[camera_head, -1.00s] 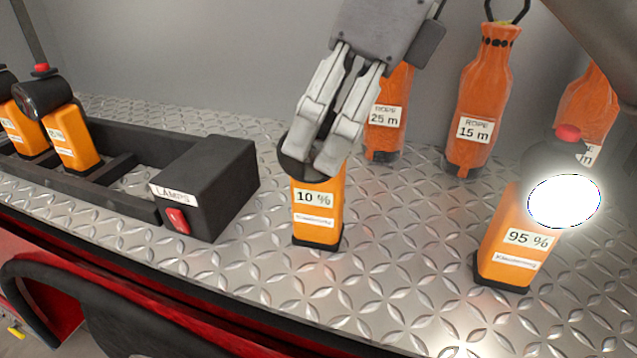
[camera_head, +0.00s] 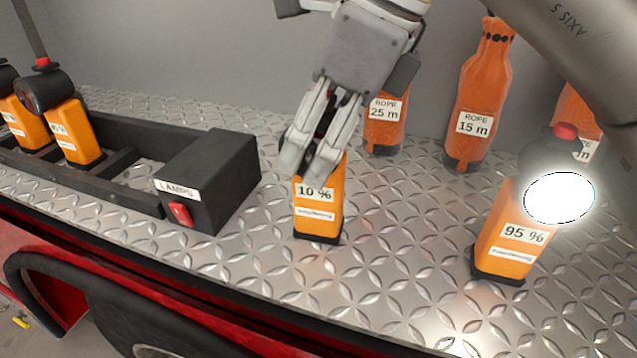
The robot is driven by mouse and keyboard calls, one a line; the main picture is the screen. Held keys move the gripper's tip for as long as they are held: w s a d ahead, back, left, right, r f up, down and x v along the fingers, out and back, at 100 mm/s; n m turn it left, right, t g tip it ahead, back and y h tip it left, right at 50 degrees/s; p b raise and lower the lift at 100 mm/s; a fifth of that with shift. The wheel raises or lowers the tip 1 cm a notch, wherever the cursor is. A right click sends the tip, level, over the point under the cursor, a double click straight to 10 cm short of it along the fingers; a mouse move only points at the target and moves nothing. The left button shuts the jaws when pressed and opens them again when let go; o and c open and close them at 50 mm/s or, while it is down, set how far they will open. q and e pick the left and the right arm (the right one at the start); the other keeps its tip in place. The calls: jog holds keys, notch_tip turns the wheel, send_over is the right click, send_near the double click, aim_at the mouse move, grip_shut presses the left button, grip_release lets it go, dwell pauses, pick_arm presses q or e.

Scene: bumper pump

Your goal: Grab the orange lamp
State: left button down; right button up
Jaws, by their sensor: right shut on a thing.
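An orange lamp labelled "10 %" (camera_head: 319,218) stands upright on the metal deck in the middle. My right gripper (camera_head: 308,162) comes down from above and is shut on this lamp's black head, which the fingers mostly hide. The lamp's base appears to rest on the deck. A second orange lamp labelled "95 %" (camera_head: 507,240) stands at the right with its light on, apart from the gripper. Two more orange lamps, the nearer one (camera_head: 72,134) and one partly cut off (camera_head: 25,125), sit in the rack at the left. My left gripper is not in view.
The black rack labelled "LAMPS" (camera_head: 213,175) with a red switch stands left of the held lamp. Orange rope bags labelled "25 m" (camera_head: 384,125) and "15 m" (camera_head: 480,95) stand behind by the grey wall. The deck between the two standing lamps is clear.

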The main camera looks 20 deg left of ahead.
grip_shut()
jog(key=shift+r, duration=0.15)
